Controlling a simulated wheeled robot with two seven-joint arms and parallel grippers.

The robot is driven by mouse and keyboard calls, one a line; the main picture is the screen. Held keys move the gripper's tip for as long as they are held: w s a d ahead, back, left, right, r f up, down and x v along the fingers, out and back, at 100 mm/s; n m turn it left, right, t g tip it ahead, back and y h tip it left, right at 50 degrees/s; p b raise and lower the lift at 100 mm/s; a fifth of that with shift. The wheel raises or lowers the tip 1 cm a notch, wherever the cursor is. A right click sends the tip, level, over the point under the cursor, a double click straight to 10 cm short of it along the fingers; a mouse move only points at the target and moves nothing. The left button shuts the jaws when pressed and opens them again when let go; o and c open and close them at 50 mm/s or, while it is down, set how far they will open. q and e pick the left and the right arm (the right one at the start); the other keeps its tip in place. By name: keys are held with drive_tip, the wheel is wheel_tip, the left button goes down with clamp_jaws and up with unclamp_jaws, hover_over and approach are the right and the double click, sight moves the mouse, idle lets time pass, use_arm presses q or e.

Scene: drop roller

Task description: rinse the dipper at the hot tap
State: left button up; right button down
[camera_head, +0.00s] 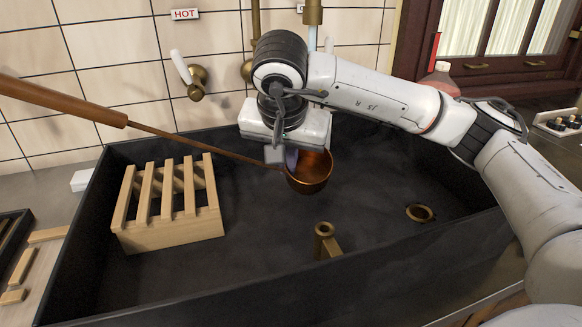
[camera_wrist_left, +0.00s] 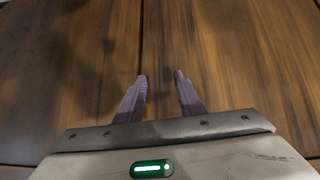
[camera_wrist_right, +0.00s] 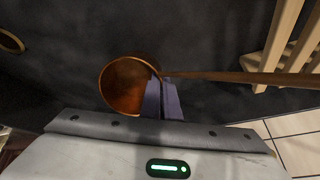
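The dipper has a copper cup (camera_head: 312,174) and a long wooden handle (camera_head: 65,102) reaching out to the left. My right gripper (camera_head: 283,157) is shut on the handle just beside the cup, over the dark sink. In the right wrist view the fingers (camera_wrist_right: 163,98) are together at the cup (camera_wrist_right: 128,86), whose open mouth shows. The HOT label (camera_head: 185,14) is on the tiled wall, above a brass valve (camera_head: 197,82) with a white lever. Part of the brass pipework is hidden behind my right wrist. My left gripper (camera_wrist_left: 160,80) is open and empty, facing brown wood.
A slatted wooden rack (camera_head: 170,228) stands in the left of the black sink (camera_head: 250,300). A short brass pipe (camera_head: 325,242) rises near the front wall, and a brass drain (camera_head: 420,213) lies at right. A second brass spout (camera_head: 312,12) hangs above. A bottle (camera_head: 440,80) stands behind my right arm.

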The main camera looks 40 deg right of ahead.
drive_tip(key=shift+w+a, duration=0.2)
drive_tip(key=shift+s+d, duration=0.1)
drive_tip(key=shift+s+d, duration=0.25)
drive_tip(key=shift+d, duration=0.15)
drive_tip(key=shift+a, duration=0.15)
idle(0.3)
drive_tip(key=shift+w+a, duration=0.35)
